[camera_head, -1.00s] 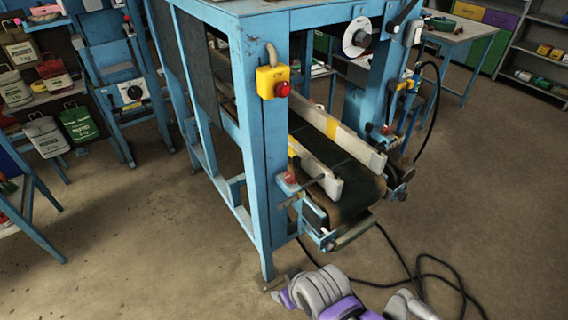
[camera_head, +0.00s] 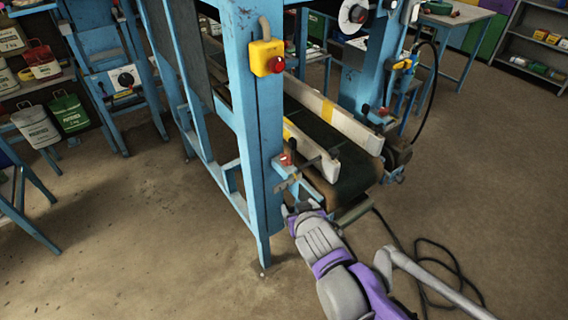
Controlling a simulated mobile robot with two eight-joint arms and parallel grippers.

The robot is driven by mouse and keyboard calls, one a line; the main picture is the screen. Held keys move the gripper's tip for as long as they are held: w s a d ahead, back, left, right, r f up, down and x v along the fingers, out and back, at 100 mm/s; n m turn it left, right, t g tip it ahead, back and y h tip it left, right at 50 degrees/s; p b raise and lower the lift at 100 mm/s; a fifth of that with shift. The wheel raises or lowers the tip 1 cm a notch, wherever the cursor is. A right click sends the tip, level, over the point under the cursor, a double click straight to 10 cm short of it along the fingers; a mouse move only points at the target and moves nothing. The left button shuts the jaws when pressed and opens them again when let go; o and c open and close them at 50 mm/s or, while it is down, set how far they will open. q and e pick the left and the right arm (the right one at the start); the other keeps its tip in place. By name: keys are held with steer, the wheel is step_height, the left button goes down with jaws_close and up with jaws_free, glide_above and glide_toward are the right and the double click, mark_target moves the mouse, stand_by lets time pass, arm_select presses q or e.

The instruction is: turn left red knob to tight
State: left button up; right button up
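The left red knob (camera_head: 285,159) sits on the near blue post at the left side of the conveyor's end, beside the left white guide rail (camera_head: 312,155). A purple and grey arm enters from the lower right; I take it as my right one. Its gripper (camera_head: 299,208) is below the knob, near the post and the conveyor's end, apart from the knob. Its fingers are small and dark, and their opening is unclear. My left gripper is not in view.
Another red knob (camera_head: 383,111) is by the right white rail (camera_head: 344,125). A yellow box (camera_head: 266,57) with a red button is higher on the near post. Black cables (camera_head: 440,252) lie on the floor at right. The floor in front is open.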

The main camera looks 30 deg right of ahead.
steer(key=w+d+r+t+h+b, duration=0.1)
steer(key=w+d+t+b, duration=0.4)
steer(key=w+d, duration=0.45)
steer(key=n+t+y+b, duration=0.3)
steer(key=n+y, duration=0.1)
steer(key=y, duration=0.3)
glide_toward(284, 155)
steer(key=shift+h, duration=0.4)
steer(key=w, duration=0.6)
steer(key=w+a, duration=0.1)
steer(key=w, duration=0.2)
steer(key=shift+w+a+f+p, duration=0.1)
steer(key=shift+w+f+p, duration=0.25)
steer(key=shift+w+f, duration=0.05)
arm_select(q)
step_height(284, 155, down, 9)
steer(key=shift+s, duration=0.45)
